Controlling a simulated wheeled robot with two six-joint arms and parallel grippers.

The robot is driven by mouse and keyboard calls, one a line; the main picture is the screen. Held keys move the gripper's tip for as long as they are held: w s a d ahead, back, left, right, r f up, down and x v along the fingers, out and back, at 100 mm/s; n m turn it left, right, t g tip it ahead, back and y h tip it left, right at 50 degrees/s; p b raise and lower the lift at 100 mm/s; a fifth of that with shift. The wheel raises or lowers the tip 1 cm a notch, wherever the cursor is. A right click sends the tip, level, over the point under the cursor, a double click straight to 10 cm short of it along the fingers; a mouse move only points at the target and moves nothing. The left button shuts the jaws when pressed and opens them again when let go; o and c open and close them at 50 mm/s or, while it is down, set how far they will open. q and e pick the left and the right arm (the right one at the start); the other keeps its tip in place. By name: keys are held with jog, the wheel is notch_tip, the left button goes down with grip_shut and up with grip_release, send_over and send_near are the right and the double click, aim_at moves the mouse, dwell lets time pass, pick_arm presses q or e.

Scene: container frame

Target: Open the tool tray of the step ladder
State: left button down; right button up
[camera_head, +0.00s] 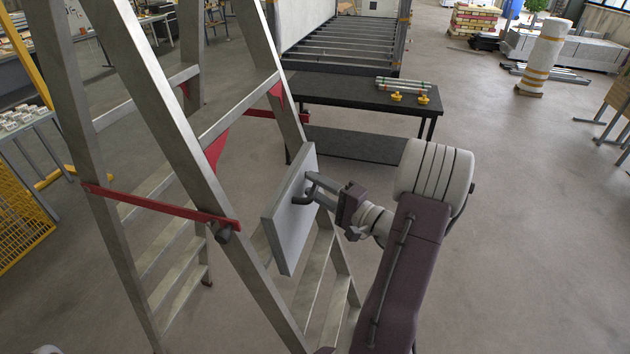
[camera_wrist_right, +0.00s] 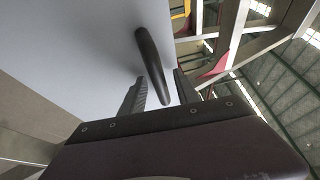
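The metal step ladder (camera_head: 165,110) stands open at the left of the head view, with red braces. Its tool tray (camera_head: 283,225) is a flat light-grey panel, standing steeply at the ladder's right side. In the right wrist view the tray's pale face (camera_wrist_right: 75,50) fills the upper left. A dark curved handle (camera_wrist_right: 150,60) sticks out from this face. My right gripper (camera_head: 313,188) is at the handle, and its two fingers (camera_wrist_right: 160,95) are apart, with the handle's lower end between them. Gaps show beside the handle. My left gripper is not in view.
A black table (camera_head: 350,95) with pipes (camera_head: 403,84) and yellow parts stands behind the tray. A wrapped column (camera_head: 543,58) stands farther back on the right. The floor right of my right arm is clear. A yellow mesh frame (camera_head: 20,220) is at the far left.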

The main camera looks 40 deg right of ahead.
jog(key=shift+c, duration=0.4)
grip_shut()
dwell(1.1)
